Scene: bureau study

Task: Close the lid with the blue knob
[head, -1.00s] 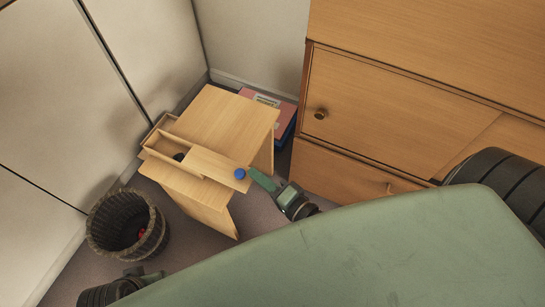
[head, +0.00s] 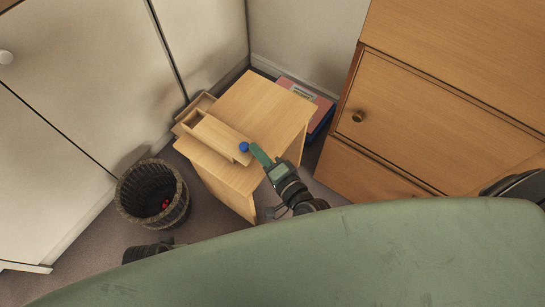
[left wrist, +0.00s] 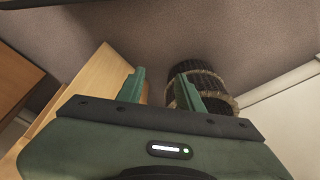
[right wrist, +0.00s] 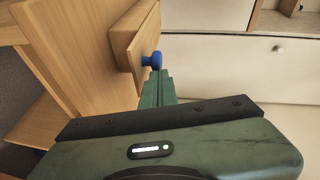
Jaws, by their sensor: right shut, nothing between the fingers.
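The blue knob (head: 244,147) is at the lid's right end and also shows in the right wrist view (right wrist: 152,58). My right gripper (head: 259,153) is shut and empty, its fingertips at the knob and seemingly touching it. My left gripper (left wrist: 160,88) is open and empty, seen in the left wrist view.
A dark wicker basket (head: 152,193) with something red inside stands on the floor at the left. A large wooden cupboard (head: 400,130) is at the right. Red and blue folders (head: 318,108) lie behind the small cabinet. Pale walls close off the corner.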

